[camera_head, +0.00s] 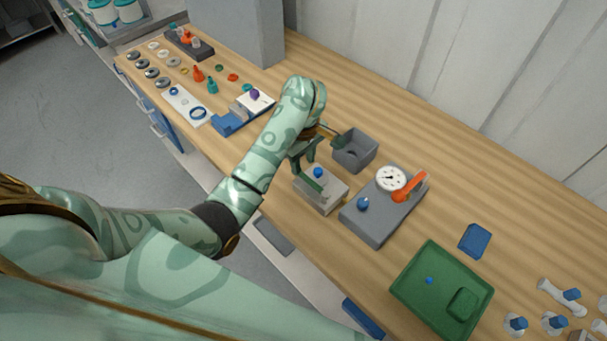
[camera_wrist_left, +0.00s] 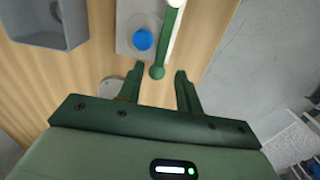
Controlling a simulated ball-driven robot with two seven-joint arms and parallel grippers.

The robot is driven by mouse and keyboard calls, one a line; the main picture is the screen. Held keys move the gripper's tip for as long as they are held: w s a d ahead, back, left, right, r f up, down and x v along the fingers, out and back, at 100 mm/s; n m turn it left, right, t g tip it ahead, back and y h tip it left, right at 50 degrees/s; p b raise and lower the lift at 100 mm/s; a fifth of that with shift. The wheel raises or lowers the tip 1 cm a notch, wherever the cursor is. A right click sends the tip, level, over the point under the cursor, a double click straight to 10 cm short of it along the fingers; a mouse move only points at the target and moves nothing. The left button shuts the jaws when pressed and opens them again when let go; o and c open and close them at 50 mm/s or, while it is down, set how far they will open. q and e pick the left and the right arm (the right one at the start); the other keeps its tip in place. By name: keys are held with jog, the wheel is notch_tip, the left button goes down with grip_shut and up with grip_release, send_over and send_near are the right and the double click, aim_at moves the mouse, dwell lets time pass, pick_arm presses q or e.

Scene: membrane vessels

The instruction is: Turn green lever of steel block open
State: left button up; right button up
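The steel block (camera_head: 325,200) sits on the bench in the middle of the head view, with a blue knob (camera_head: 318,172) and the green lever (camera_head: 312,183) on top. In the left wrist view the lever (camera_wrist_left: 168,40) runs beside the blue knob (camera_wrist_left: 143,40), and its rounded end points toward my gripper. My left gripper (camera_wrist_left: 160,70) is open and empty, with its fingertips on either side of the lever's end; contact is not clear. In the head view the left gripper (camera_head: 306,154) is above the block's far side. My right gripper is not in view.
A grey open box (camera_head: 355,151) stands just behind the block. A grey gauge unit (camera_head: 375,218) with an orange handle stands close to its right. A green tray (camera_head: 415,293) and a blue block (camera_head: 474,240) lie farther right. Small parts cover the bench's far left.

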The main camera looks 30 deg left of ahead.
aim_at(303, 175)
pick_arm(q)
notch_tip(303, 175, down, 4)
jog(key=shift+f+b, duration=0.1)
jog(key=shift+b, duration=0.5)
grip_shut()
